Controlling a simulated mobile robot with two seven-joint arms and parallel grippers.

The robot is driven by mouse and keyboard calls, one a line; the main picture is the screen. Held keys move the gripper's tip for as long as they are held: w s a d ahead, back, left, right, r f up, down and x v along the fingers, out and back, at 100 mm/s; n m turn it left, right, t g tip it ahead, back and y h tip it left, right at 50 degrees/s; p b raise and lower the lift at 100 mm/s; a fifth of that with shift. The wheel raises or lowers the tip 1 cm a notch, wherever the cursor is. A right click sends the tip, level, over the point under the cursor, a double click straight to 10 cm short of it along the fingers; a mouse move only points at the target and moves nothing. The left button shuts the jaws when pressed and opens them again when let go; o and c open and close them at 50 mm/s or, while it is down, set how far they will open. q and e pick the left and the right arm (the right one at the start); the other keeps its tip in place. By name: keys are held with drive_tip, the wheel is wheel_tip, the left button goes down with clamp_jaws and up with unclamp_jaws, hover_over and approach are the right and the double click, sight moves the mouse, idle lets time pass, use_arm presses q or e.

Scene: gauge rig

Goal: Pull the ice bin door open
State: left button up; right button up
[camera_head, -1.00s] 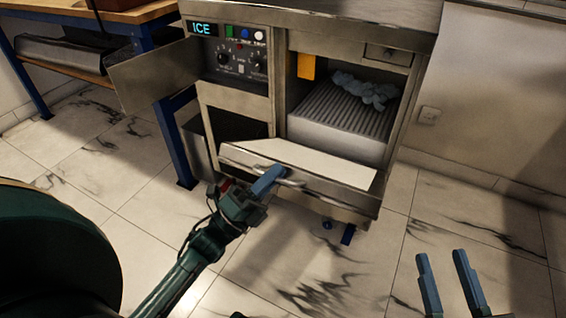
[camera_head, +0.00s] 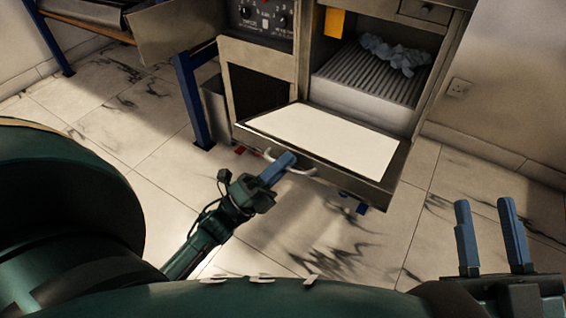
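The ice bin door (camera_head: 335,140) is a flap hinged along its bottom on the ice machine's front. It is tilted well down and outward, with its white inner face up. Its curved handle (camera_head: 301,172) is on the outer edge. My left gripper (camera_head: 283,163) is at the handle, its blue fingers across the bar; they look closed around it, though the far finger is mostly hidden. Inside the opening, ice (camera_head: 394,54) lies on a ribbed grey surface (camera_head: 375,75). My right gripper (camera_head: 491,232) is open and empty at the lower right, away from the machine.
A side panel door (camera_head: 180,30) stands swung open at the upper left. An orange scoop-like piece (camera_head: 334,22) hangs inside the bin. A blue table leg (camera_head: 193,100) stands left of the machine. The marble floor (camera_head: 480,195) is clear at the right.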

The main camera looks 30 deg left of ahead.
use_arm(q)
drive_tip(key=o, duration=0.3)
drive_tip(key=shift+o, duration=0.2)
